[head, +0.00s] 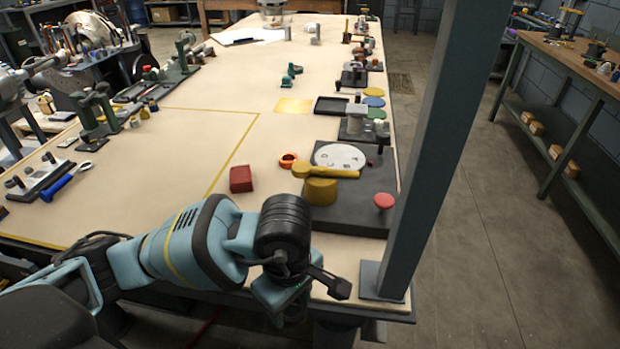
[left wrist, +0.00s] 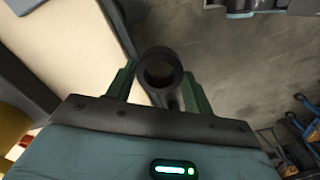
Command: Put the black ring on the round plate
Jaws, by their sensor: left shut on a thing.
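My left gripper (left wrist: 160,88) is shut on a black ring (left wrist: 160,68), which is held by its short stem between green fingers. In the head view the black ring (head: 340,289) shows small, at the table's near edge beside the post. The gripper's fingers are mostly hidden there by my arm. The white round plate (head: 338,155), with letters on it, lies on a dark base (head: 350,212) further back on the table. The ring is apart from the plate, nearer to me. My right gripper is not in view.
A yellow cylinder (head: 320,192) and a yellow handle (head: 335,173) stand in front of the plate. A red knob (head: 384,201) is at the base's right. A red block (head: 241,179) and an orange ring (head: 287,160) lie left. A grey post (head: 435,150) rises at right.

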